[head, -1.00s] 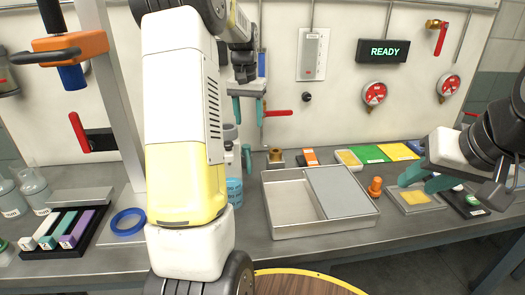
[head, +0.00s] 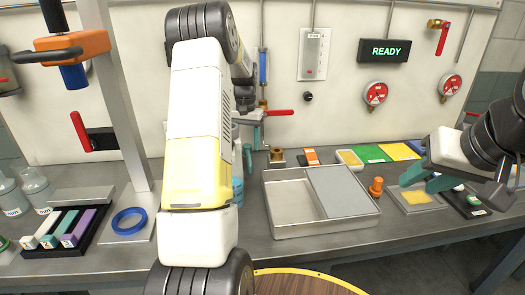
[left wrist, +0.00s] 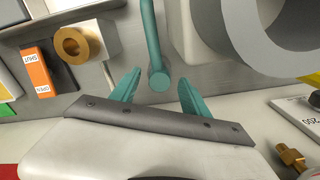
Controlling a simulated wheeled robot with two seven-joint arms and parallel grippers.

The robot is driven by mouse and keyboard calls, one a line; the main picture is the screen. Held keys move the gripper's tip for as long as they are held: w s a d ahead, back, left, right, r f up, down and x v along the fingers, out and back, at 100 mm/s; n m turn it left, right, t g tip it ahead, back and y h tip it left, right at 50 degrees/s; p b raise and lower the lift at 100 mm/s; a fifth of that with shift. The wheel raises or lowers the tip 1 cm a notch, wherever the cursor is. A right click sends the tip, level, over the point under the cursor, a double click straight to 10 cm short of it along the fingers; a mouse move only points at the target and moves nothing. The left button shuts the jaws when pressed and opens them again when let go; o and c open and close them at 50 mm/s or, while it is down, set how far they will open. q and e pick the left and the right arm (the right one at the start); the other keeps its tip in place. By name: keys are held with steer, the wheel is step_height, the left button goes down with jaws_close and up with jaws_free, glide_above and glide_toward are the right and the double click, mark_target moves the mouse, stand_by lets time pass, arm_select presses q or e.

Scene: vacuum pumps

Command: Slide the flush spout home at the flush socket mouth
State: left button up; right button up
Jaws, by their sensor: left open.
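The teal spout (head: 247,158) stands on the bench beside the grey pump, partly hidden behind my left arm. In the left wrist view its teal tube (left wrist: 150,35) comes down from the top edge and ends in a round tip between my fingers. My left gripper (head: 256,135) is open around this end; its teal fingers also show in the left wrist view (left wrist: 158,93), with gaps on both sides of the tube. A brass ring fitting on a block (head: 276,157) stands to the right; I cannot tell whether it is the flush socket. My right gripper (head: 426,178) is open over the bench at right.
A large grey ring (left wrist: 285,40) is close to my left gripper. A red-handled valve (head: 277,113) is on the wall behind.

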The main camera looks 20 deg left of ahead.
arm_select(q)
steer(key=shift+f, duration=0.35)
jaws_close()
steer(key=shift+r, duration=0.1)
